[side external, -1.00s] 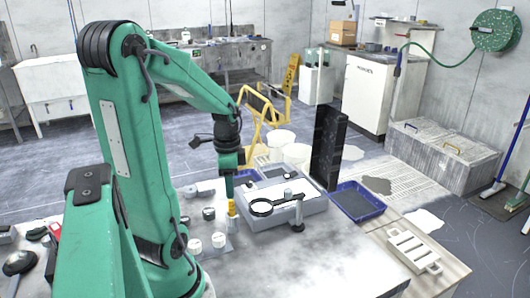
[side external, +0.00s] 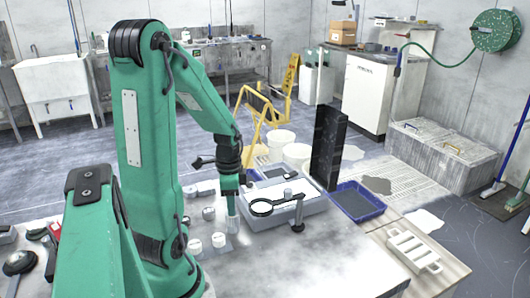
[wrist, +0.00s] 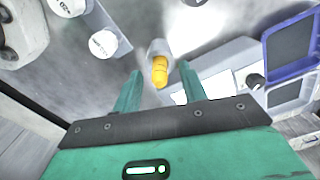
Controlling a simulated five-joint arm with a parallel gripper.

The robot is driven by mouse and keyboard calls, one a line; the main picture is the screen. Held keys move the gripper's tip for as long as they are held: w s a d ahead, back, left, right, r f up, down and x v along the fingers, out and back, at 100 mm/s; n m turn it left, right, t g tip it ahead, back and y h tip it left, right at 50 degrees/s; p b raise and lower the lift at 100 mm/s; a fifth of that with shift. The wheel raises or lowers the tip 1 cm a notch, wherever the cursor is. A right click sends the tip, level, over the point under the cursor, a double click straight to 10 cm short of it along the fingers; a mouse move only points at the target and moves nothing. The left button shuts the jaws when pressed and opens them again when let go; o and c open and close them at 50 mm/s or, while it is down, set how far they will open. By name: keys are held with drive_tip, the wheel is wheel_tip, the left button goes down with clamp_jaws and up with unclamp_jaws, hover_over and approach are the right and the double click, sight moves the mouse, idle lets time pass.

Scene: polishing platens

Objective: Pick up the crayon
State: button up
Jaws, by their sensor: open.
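The yellow-orange crayon (wrist: 160,72) shows in the wrist view, just ahead of my fingers and between the lines of their tips. Its far end meets a pale grey cylinder (wrist: 158,48); I cannot tell whether it stands in it or on it. My gripper (wrist: 159,69) is open, with one green finger on each side of the crayon and a gap on both sides. In the side view my gripper (side external: 231,207) points down right over the pale cylinder (side external: 233,225), and the crayon is hidden there.
White round pots (side external: 195,246) stand left of the gripper. A blue tray (side external: 358,203) lies further right.

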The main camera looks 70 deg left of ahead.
drive_tip(key=shift+f, duration=0.6)
clamp_jaws()
drive_tip(key=shift+r, duration=0.2)
drive_tip(key=shift+r, duration=0.85)
drive_tip(key=shift+w+d+r, duration=0.1)
drive_tip(key=shift+d+r, duration=0.1)
drive_tip(key=shift+r, duration=0.45)
drive_tip(key=shift+w+d+r, duration=0.1)
drive_tip(key=shift+d+r, duration=0.05)
drive_tip(key=shift+r, duration=0.45)
drive_tip(key=w+d+r, duration=0.2)
drive_tip(key=d+r, duration=0.4)
drive_tip(key=d, duration=0.4)
drive_tip(key=shift+w+d+r, duration=0.15)
drive_tip(key=shift+d+r, duration=0.1)
drive_tip(key=shift+d, duration=0.1)
